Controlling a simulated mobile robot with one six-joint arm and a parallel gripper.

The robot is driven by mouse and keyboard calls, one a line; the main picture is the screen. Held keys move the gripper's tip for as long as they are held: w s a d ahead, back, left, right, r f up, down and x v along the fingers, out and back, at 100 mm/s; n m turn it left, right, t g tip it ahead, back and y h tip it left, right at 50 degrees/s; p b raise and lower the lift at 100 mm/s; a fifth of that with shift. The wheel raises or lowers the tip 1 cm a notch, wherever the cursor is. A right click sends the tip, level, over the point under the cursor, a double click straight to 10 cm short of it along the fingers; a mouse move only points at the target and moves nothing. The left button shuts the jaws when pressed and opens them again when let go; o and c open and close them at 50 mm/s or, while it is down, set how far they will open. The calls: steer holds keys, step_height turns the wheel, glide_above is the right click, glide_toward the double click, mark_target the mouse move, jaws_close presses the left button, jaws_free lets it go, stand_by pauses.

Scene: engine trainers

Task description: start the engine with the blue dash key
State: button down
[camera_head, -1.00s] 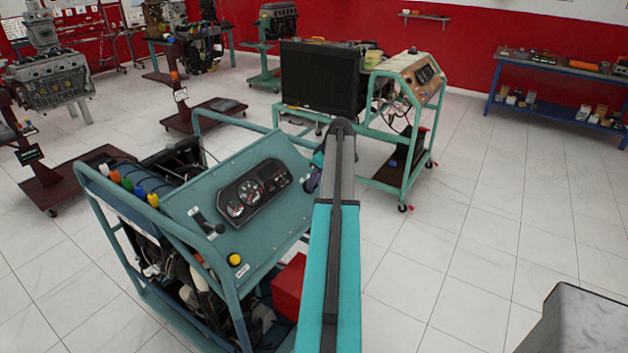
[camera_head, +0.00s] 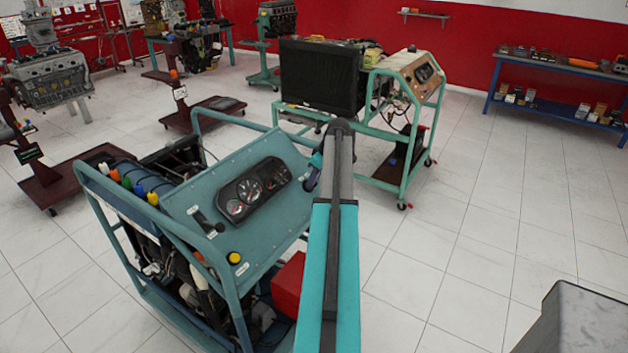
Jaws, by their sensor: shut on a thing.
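The teal engine trainer (camera_head: 185,203) stands at the left, with a sloped dash panel. My arm reaches up the middle of the view and bends down toward the panel's right edge. Part of my gripper (camera_head: 313,174) shows there as a small dark shape, close to the panel. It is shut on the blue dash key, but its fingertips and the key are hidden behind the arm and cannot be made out.
A second green trainer cart (camera_head: 403,130) with a black radiator (camera_head: 321,77) stands behind my arm. A red box (camera_head: 289,284) sits low at the trainer's right side. A blue shelf table (camera_head: 556,90) stands at the back right.

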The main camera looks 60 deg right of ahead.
steer(key=m, duration=0.1)
steer(key=m+y, duration=0.1)
steer(key=m, duration=0.1)
steer(key=shift+d+f+m, duration=0.1)
steer(key=shift+d+m, duration=0.15)
steer(key=shift+m, duration=0.15)
steer(key=m, duration=0.1)
steer(key=m+y, duration=0.1)
steer(key=m, duration=0.1)
steer(key=shift+s+d+f+t+y+p, duration=0.1)
steer(key=shift+t+y+p, duration=0.2)
steer(key=shift+p, duration=0.05)
steer(key=m+t, duration=0.1)
steer(key=m, duration=0.2)
steer(key=shift+s+m+y, duration=0.1)
steer(key=shift+m+y, duration=0.2)
steer(key=shift+y, duration=0.1)
steer(key=m, duration=0.2)
steer(key=m+t, duration=0.1)
steer(key=shift+s+f+m+y+p, duration=0.1)
steer(key=shift+f+m+y+p, duration=0.1)
steer(key=shift+m+y+p, duration=0.15)
